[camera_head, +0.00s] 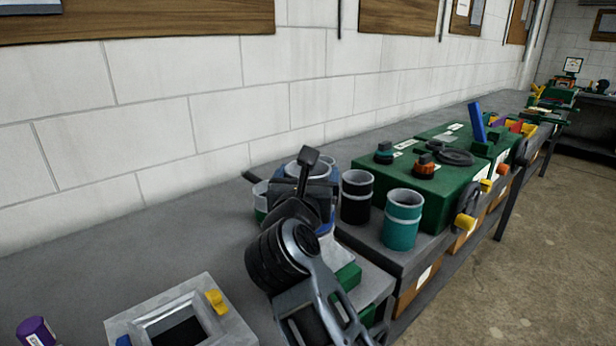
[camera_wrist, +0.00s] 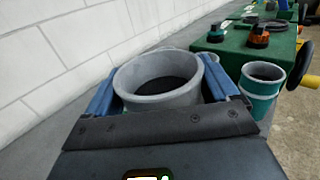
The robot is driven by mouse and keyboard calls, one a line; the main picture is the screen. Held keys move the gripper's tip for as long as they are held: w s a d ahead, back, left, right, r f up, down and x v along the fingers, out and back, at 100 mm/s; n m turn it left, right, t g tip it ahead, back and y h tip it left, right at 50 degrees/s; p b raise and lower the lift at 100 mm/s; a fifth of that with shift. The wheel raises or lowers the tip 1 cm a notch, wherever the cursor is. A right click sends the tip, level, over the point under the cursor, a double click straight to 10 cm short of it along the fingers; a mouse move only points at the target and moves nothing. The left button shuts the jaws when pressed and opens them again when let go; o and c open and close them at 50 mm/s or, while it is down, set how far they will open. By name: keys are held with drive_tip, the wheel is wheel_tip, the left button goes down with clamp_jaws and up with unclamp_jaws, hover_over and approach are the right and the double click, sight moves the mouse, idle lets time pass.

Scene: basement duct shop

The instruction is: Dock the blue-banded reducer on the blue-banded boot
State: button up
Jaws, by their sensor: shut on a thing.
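My gripper (camera_wrist: 160,95) is shut on a grey round open-topped collar (camera_wrist: 142,98), with a blue finger on each side of it. I take this collar to be the reducer; its band cannot be made out in the wrist view. In the head view my gripper (camera_head: 303,190) and arm hide most of it, and its grey rim (camera_head: 318,162) shows behind the fingers. A blue patch (camera_head: 326,228) above a pale flared piece (camera_head: 337,250) shows just under my gripper. It may be the blue-banded boot, but I cannot tell whether the collar touches it.
A black cylinder (camera_head: 357,197) and a teal cylinder (camera_head: 402,220) stand close right of my gripper. Green cases (camera_head: 440,190) with knobs lie beyond them. A grey square frame (camera_head: 130,326) and a purple cylinder (camera_head: 36,331) are at the front left.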

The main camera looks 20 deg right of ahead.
drive_tip(key=shift+r+p, duration=0.1)
drive_tip(key=shift+p, duration=0.25)
drive_tip(key=shift+f+b, duration=0.35)
drive_tip(key=shift+f, duration=0.3)
idle(0.4)
drive_tip(key=o, duration=1.3)
drive_tip(key=shift+o, duration=0.2)
drive_tip(key=p+v, duration=0.2)
drive_tip(key=v, duration=0.9)
drive_tip(key=shift+f, duration=0.1)
